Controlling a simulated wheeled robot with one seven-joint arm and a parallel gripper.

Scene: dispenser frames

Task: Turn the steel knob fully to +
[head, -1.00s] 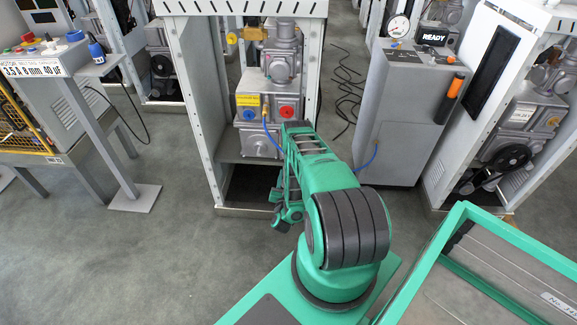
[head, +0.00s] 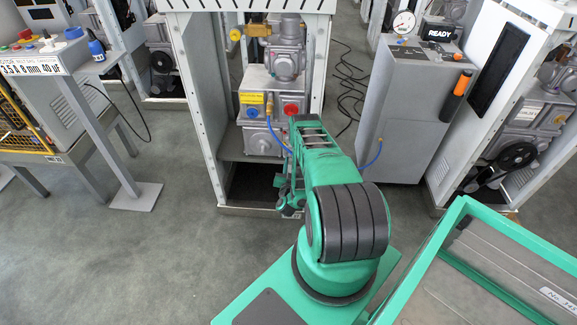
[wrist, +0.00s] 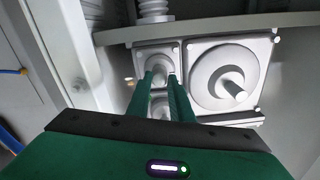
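My gripper (wrist: 160,76) shows in the wrist view as two green fingers with a gap between their tips. The tips point at a small round steel knob-like part (wrist: 158,68) on a square plate. Whether they touch it is not clear. To its right is a larger round steel disc with a short shaft (wrist: 234,90). Another steel part (wrist: 160,106) shows partly between the fingers lower down. I cannot tell which of these is the task's steel knob, and no + mark is readable.
The dispenser frame's white side post (head: 197,110) stands left of my arm. Inside are a meter block (head: 258,82) with red and blue caps and a blue hose (head: 276,133). A grey cabinet (head: 395,115) stands to the right.

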